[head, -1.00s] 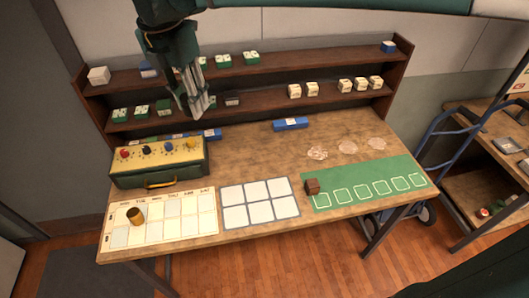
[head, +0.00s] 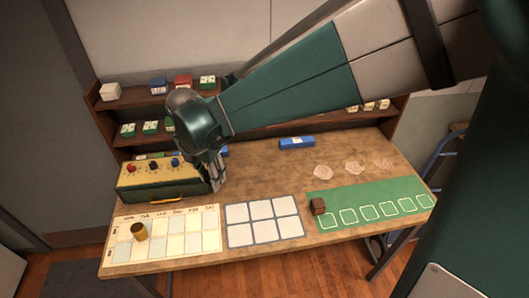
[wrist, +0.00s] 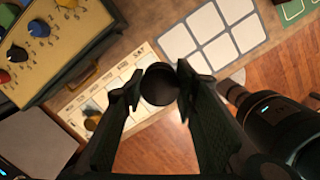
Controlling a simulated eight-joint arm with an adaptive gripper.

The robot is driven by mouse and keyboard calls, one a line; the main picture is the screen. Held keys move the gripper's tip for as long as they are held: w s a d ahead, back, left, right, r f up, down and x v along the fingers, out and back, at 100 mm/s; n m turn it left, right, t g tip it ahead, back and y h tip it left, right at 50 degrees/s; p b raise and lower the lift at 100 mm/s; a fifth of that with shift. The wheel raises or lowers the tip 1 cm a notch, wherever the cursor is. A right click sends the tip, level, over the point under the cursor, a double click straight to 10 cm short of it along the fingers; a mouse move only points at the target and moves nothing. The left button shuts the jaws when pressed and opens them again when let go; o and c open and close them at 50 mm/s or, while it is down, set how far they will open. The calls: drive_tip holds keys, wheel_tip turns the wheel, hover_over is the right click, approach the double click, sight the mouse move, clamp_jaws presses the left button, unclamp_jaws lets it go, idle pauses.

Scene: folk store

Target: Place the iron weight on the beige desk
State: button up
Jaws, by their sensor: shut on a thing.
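My gripper (head: 217,186) is in front of the shelf, just right of the control box and above the desk. In the wrist view its two fingers (wrist: 160,88) are shut on a dark, round iron weight (wrist: 160,84), seen from its end. In the head view the weight is hidden or too small to make out. The beige desk (head: 262,178) is a worn wooden top below the gripper. The gap between the weight and the desk is hard to judge.
A control box (head: 160,180) with coloured knobs stands left. A brass cylinder (head: 139,231) stands on the labelled chart (head: 180,245). The middle is bare.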

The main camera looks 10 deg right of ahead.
hover_over(221, 216)
wheel_tip(221, 216, down, 10)
drive_tip(key=shift+s+a+f, duration=0.15)
drive_tip(key=shift+s+a, duration=0.05)
idle(0.6)
drive_tip(key=shift+f, duration=2.9)
drive_tip(key=shift+f, duration=0.1)
drive_tip(key=shift+f+b, duration=0.35)
drive_tip(key=shift+f, duration=1.65)
drive_tip(key=shift+f, duration=0.15)
drive_tip(key=o, duration=1.3)
drive_tip(key=shift+r, duration=0.25)
